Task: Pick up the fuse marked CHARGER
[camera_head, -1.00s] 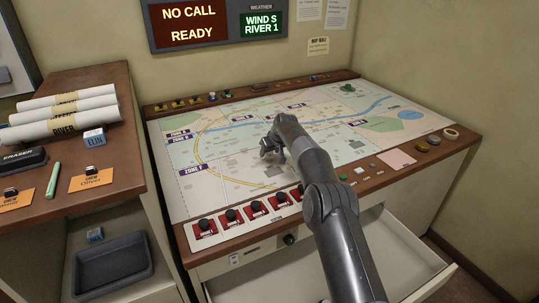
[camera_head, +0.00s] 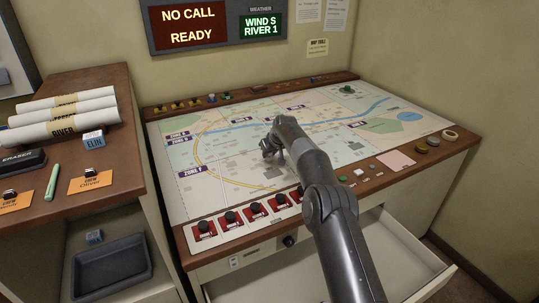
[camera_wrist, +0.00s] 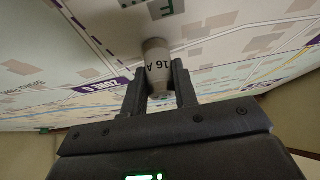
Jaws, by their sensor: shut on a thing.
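A small pale grey cylinder marked "16 A" (camera_wrist: 157,66), which looks like a fuse, is upright between my fingers in the wrist view. No CHARGER marking can be read on it. My gripper (camera_wrist: 158,78) is shut on it, one finger on each side. In the head view my gripper (camera_head: 270,152) is over the middle of the map table, and the fuse is too small or hidden to make out there.
The map (camera_head: 230,190) lies on the console top, with red switches (camera_head: 231,217) along its front edge. An open drawer (camera_head: 400,262) juts out below. A wooden side cabinet (camera_head: 120,180) on the left holds rolled maps (camera_head: 65,117) and orange cards. A wall display (camera_head: 190,22) hangs behind.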

